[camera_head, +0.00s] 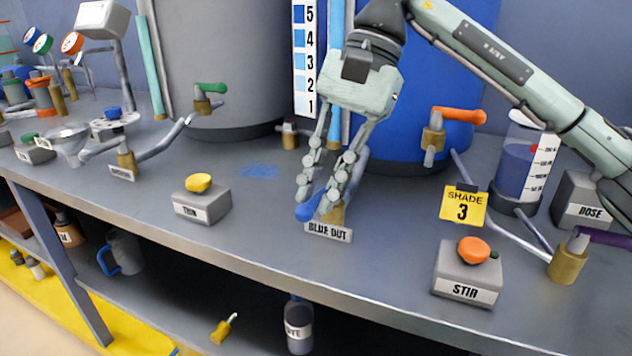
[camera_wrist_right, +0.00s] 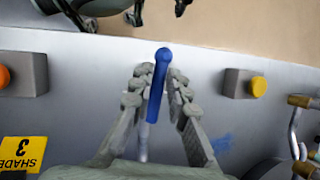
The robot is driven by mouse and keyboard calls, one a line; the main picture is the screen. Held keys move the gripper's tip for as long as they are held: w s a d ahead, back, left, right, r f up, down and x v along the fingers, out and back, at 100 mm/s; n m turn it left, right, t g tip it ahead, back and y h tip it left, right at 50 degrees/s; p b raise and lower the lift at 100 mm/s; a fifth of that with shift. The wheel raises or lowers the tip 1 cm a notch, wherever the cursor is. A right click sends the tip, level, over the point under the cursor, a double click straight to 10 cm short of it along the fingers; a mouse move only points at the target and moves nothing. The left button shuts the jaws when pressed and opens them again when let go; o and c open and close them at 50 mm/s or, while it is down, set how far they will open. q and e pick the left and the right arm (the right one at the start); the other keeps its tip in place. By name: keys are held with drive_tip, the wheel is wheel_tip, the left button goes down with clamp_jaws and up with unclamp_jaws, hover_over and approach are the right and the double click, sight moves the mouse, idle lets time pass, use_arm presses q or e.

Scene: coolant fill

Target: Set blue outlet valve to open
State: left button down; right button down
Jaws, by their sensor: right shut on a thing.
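The blue outlet valve stands near the table's front edge behind a "BLUE OUT" label (camera_head: 328,232). Its blue handle (camera_head: 308,212) points toward the front edge, and its brass body (camera_head: 337,214) is partly hidden by my fingers. My right gripper (camera_head: 319,195) reaches down from above and is shut on the handle. In the right wrist view the long blue handle (camera_wrist_right: 156,95) lies between the two fingers of my right gripper (camera_wrist_right: 154,85), its rounded end just past the fingertips. I do not make out my left gripper.
A yellow-topped button box (camera_head: 202,204) stands left of the valve, and the orange-topped STIR box (camera_head: 468,270) stands right. A yellow "SHADE 3" sign (camera_head: 463,206) is near the right. A blue tank (camera_head: 430,110) rises behind.

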drive_tip(key=shift+d+n, duration=0.25)
drive_tip(key=shift+n, duration=0.45)
drive_tip(key=shift+r, duration=0.1)
drive_tip(key=c, duration=1.5)
unclamp_jaws()
drive_tip(key=shift+s, duration=0.1)
drive_tip(key=shift+o, duration=0.2)
drive_tip(key=shift+d, duration=0.1)
drive_tip(key=v, duration=1.2)
drive_tip(key=shift+w+a, duration=0.25)
